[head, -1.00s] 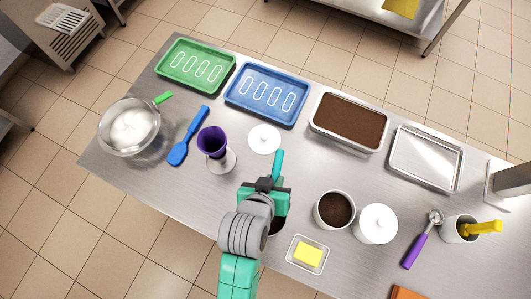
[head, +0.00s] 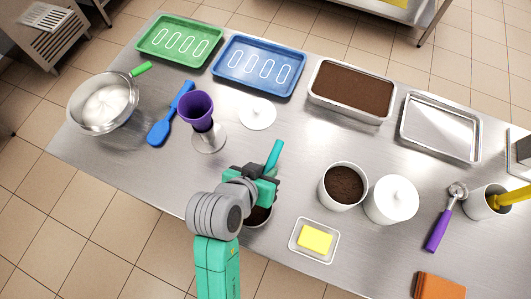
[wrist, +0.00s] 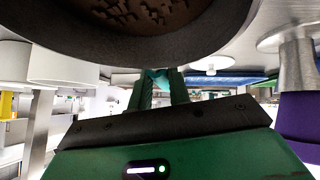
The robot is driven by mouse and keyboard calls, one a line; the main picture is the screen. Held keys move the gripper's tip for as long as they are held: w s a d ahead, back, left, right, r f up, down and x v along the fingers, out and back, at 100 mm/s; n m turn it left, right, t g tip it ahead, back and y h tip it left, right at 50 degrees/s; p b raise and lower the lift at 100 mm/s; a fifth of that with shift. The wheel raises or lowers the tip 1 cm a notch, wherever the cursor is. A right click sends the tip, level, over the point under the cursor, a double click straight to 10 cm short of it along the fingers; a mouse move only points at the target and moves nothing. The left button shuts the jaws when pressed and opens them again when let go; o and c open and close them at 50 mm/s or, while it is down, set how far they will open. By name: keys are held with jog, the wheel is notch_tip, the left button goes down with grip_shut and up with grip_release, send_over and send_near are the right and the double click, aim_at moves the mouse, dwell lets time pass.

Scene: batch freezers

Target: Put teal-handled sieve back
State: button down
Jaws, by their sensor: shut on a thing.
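My gripper (head: 266,177) is shut on the teal handle (head: 274,153), which sticks up past the fingers and leans slightly right in the head view. In the wrist view a bit of teal (wrist: 157,75) shows between the two fingers. In the wrist view a dark-rimmed round thing with brown contents (wrist: 150,12) fills the top edge, very close.
A purple cup on a stand (head: 199,110) and a white lid (head: 257,113) are behind-left. A butter dish (head: 314,239), an open brown-filled canister (head: 345,185) and a lidded white canister (head: 391,200) stand to the right. Bare steel lies left of the arm.

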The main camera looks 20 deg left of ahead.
jog(key=w, duration=0.2)
jog(key=w+a, duration=0.1)
jog(key=w, duration=0.1)
jog(key=w+a, duration=0.1)
jog(key=w, duration=0.1)
jog(key=shift+w+f+b, duration=0.15)
jog(key=shift+f+b, duration=0.75)
jog(key=shift+f, duration=1.2)
jog(key=shift+f, duration=0.15)
jog(key=c, duration=1.3)
grip_release()
jog(key=p+v, duration=0.2)
jog(key=v, duration=1)
jog(key=shift+p, duration=0.4)
